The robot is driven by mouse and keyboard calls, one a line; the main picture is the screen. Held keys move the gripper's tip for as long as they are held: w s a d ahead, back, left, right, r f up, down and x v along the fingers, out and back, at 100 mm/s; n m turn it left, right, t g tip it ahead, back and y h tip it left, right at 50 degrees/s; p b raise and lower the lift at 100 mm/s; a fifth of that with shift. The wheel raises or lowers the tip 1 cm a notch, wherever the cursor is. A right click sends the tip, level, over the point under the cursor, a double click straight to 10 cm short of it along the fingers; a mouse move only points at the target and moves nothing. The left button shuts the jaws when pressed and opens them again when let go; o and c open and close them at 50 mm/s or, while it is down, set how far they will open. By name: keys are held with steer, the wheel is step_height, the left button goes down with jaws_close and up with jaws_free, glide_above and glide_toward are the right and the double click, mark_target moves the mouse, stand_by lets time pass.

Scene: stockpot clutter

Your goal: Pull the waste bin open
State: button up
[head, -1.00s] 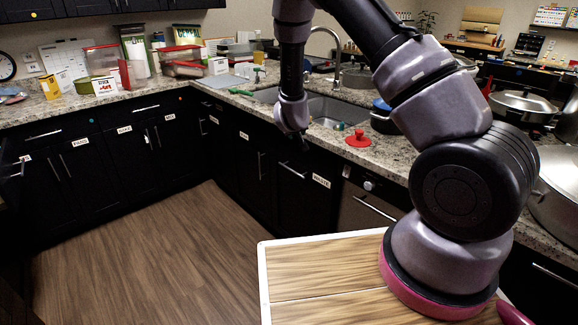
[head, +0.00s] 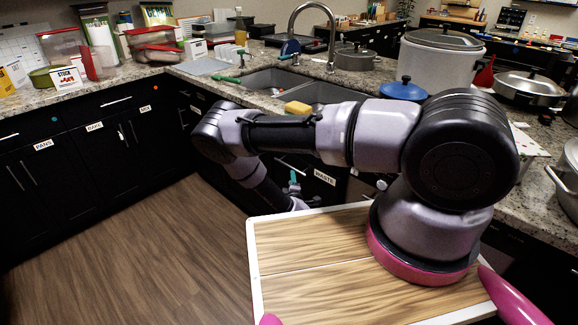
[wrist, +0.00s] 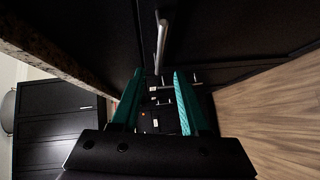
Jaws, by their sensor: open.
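The waste bin is a black cabinet front with a white "WASTE" label (head: 324,177), under the counter below the sink in the head view. Its metal bar handle (head: 289,166) is partly hidden by my arm. In the wrist view a metal bar handle (wrist: 162,42) stands out from a dark front. My gripper (wrist: 158,105) is open and empty, its teal fingers on either side of the line of that bar. The bar appears beyond the fingertips, and I cannot tell any contact. In the head view a teal finger of my gripper (head: 293,180) shows close to the bin front.
The granite counter (head: 215,82) with the sink (head: 275,80) runs above the cabinets. Labelled black cabinets (head: 70,165) line the left side. The wooden floor (head: 130,245) in front of them is clear.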

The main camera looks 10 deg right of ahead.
mark_target(291, 167)
steer(key=w, duration=0.3)
steer(key=w+d+f, duration=0.1)
steer(key=w, duration=0.6)
steer(key=shift+w+d+f, duration=0.1)
steer(key=shift+d+f, duration=0.05)
steer(key=shift+d, duration=0.1)
steer(key=shift+c, duration=0.3)
jaws_close()
stand_by(0.7)
